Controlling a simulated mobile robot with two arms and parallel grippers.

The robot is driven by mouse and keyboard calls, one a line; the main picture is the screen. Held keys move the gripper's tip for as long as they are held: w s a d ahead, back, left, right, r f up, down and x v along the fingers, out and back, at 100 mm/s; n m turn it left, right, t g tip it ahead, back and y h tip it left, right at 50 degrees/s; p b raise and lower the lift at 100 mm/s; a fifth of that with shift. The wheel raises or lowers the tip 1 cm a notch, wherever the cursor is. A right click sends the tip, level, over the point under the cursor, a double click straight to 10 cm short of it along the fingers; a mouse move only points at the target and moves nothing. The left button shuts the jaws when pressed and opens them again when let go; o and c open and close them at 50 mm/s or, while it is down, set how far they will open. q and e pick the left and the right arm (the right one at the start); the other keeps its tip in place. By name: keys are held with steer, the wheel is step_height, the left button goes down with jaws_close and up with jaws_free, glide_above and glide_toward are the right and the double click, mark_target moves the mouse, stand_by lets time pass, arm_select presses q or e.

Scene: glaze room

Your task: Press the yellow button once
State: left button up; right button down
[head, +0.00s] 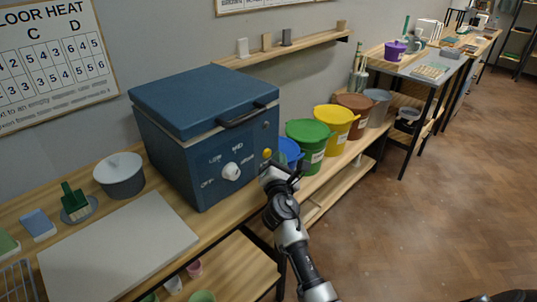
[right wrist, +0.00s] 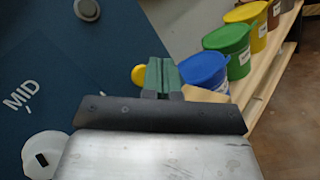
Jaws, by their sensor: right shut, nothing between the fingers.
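The yellow button (head: 267,153) is a small round knob on the front of the blue kiln (head: 205,140), near its right edge. It also shows in the right wrist view (right wrist: 138,76), just left of my fingertips, partly covered by them. My right gripper (head: 271,167) is in front of the kiln's right side, just below the button in the head view. Its green-grey fingers are together and empty in the right wrist view (right wrist: 162,74). I cannot tell whether they touch the button. My left gripper is not in view.
A white dial (head: 231,171) with printed settings is left of the button. Lidded blue, green (head: 308,150) and yellow (head: 336,130) buckets stand close to the right of the kiln. A pale board (head: 120,250) and grey pot (head: 120,180) are left. The floor at right is clear.

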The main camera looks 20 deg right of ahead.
steer(key=shift+w, duration=0.1)
steer(key=shift+w+a, duration=0.15)
steer(key=shift+w, duration=0.2)
steer(key=shift+w+a+b, duration=0.2)
steer(key=shift+w+b, duration=0.15)
steer(key=shift+w, duration=0.05)
stand_by(0.6)
steer(key=shift+s+d, duration=0.1)
steer(key=shift+s, duration=0.1)
steer(key=shift+s+d+p, duration=0.2)
steer(key=shift+s+p, duration=0.2)
steer(key=shift+s, duration=0.25)
steer(key=shift+s+d+p, duration=0.2)
steer(key=shift+s+p, duration=0.15)
steer(key=shift+s, duration=0.15)
steer(key=s, duration=0.2)
steer(key=s+d+p, duration=0.1)
steer(key=shift+s+d, duration=0.15)
steer(key=shift+s, duration=0.2)
